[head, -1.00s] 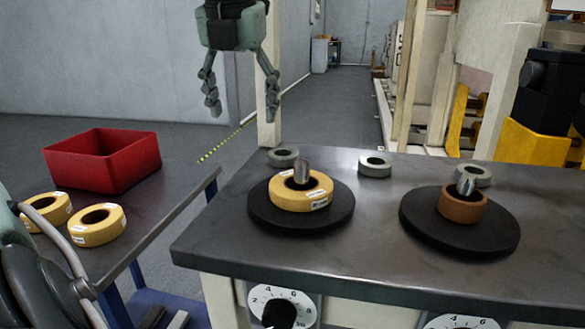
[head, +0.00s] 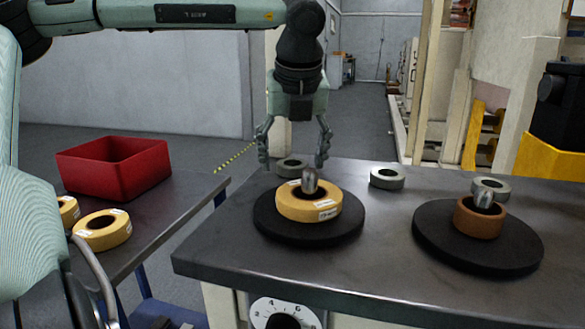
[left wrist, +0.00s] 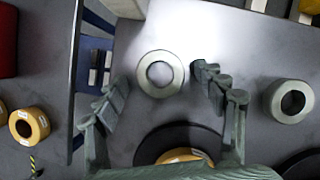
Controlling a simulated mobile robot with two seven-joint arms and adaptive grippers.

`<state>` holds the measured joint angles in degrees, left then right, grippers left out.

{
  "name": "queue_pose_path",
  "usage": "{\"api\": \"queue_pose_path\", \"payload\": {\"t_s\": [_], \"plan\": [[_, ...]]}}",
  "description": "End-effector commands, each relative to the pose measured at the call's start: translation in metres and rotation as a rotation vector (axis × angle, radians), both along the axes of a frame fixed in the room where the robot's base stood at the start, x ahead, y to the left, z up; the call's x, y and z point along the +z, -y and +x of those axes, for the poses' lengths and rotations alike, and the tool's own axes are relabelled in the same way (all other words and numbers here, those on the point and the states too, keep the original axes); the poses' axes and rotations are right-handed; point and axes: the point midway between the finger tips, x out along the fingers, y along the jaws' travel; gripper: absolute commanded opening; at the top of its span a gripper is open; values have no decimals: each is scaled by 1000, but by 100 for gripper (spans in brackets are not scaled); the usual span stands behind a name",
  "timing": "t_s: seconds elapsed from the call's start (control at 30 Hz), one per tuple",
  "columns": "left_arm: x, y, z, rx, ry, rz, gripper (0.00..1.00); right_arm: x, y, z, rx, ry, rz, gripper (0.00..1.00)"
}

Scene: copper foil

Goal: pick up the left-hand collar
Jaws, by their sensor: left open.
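The left-hand collar (head: 291,168) is a grey-green ring lying flat on the dark bench behind the left turntable. It also shows in the left wrist view (left wrist: 142,76). My left gripper (head: 292,158) points down with its fingers spread, above the collar and empty. In the left wrist view, the collar appears between the two open fingers (left wrist: 158,88), with a gap on both sides. A middle collar (head: 373,180) and a right collar (head: 503,191) lie further right on the bench. My right gripper is out of view.
A yellow roll (head: 294,208) sits around a metal post (head: 310,180) on a black turntable (head: 262,222), close in front of the collar. A brown roll (head: 478,222) sits on another turntable (head: 440,252). A red bin (head: 115,170) and yellow rolls (head: 103,237) are on the left table.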

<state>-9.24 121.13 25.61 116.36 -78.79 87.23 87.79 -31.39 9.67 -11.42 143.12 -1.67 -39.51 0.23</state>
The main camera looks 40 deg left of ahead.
Motion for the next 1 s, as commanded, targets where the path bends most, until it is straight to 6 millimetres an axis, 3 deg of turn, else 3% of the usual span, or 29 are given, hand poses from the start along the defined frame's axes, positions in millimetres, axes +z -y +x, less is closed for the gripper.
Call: {"api": "queue_pose_path", "payload": {"t_s": [0.2, 0.7, 1.0], "plan": [[0, 0, 0, 0, 1, 1, 70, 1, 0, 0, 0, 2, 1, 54], [0, 0, 0, 0, 0, 0, 8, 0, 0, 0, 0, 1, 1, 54], [3, 0, 1, 1, 2, 1, 8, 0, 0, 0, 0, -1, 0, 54]]}}
